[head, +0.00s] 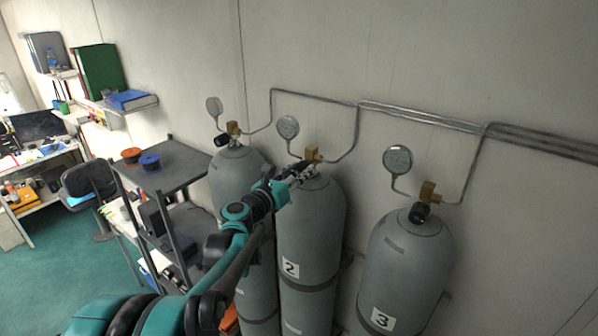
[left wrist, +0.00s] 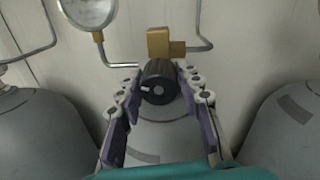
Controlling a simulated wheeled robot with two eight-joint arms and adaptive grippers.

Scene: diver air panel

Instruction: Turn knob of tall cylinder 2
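Tall cylinder 2 (head: 311,225) is the grey middle tank with a "2" label, standing against the wall. Its black knob (left wrist: 159,82) shows in the left wrist view, below a brass valve (left wrist: 160,44); the valve also shows in the head view (head: 313,154). My left gripper (head: 303,170) is at the top of cylinder 2 and hides the knob in the head view. In the left wrist view the left gripper (left wrist: 160,88) has its fingers spread, one on each side of the knob. Whether the fingertips touch the knob is hard to tell. My right gripper is not in view.
Cylinder 3 (head: 408,252) stands to the right and another cylinder (head: 236,172) to the left. Round gauges (head: 288,127) and metal pipes (head: 420,117) run along the wall behind. A dark shelf cart (head: 185,165) stands left of the cylinders.

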